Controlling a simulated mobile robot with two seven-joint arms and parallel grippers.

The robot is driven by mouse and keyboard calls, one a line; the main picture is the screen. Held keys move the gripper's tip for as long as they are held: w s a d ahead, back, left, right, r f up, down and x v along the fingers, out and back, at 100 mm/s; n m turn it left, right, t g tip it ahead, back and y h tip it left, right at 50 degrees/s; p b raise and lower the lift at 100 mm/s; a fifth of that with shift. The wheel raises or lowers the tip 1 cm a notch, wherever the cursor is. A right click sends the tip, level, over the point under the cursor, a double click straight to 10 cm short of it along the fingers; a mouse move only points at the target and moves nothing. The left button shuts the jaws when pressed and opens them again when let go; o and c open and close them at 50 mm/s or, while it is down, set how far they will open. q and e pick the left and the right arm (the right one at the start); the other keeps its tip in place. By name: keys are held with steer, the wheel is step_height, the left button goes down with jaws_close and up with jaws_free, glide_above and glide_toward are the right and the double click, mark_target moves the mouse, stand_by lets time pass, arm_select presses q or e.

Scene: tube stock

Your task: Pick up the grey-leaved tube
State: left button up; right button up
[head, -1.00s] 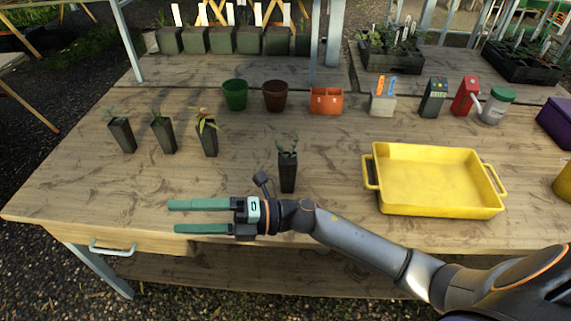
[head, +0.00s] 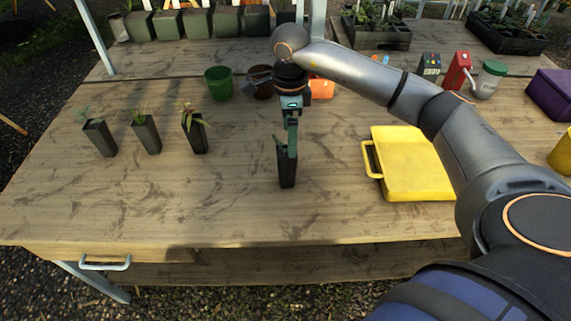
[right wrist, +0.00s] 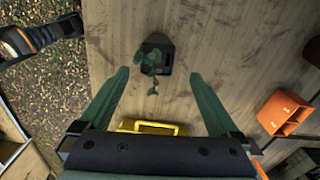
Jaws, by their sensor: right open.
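A tall dark square tube (head: 287,172) with grey-green leaves stands upright on the wooden bench, left of the yellow tray. My right gripper (head: 291,148) is above it, pointing down, its fingers overlapping the top of the tube in the head view and hiding most of the leaves. In the right wrist view my right gripper (right wrist: 158,76) is open and empty. The tube (right wrist: 155,58) shows there between and just beyond the fingertips, its leaves leaning toward the gripper. Contact cannot be told. My left gripper is not in view.
Several plant tubes stand at left, including one with thin leaves (head: 147,134) and one with reddish-yellow leaves (head: 195,132). A green pot (head: 218,83) stands behind. The yellow tray (head: 411,175) is at right, partly behind my arm. The bench between is clear.

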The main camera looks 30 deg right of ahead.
mark_target(287, 161)
steer(key=f, duration=0.3)
steer(key=f+p, duration=0.1)
steer(key=f, duration=0.5)
steer(key=shift+a+f, duration=0.1)
steer(key=shift+a, duration=0.3)
steer(key=shift+c, duration=0.2)
jaws_close()
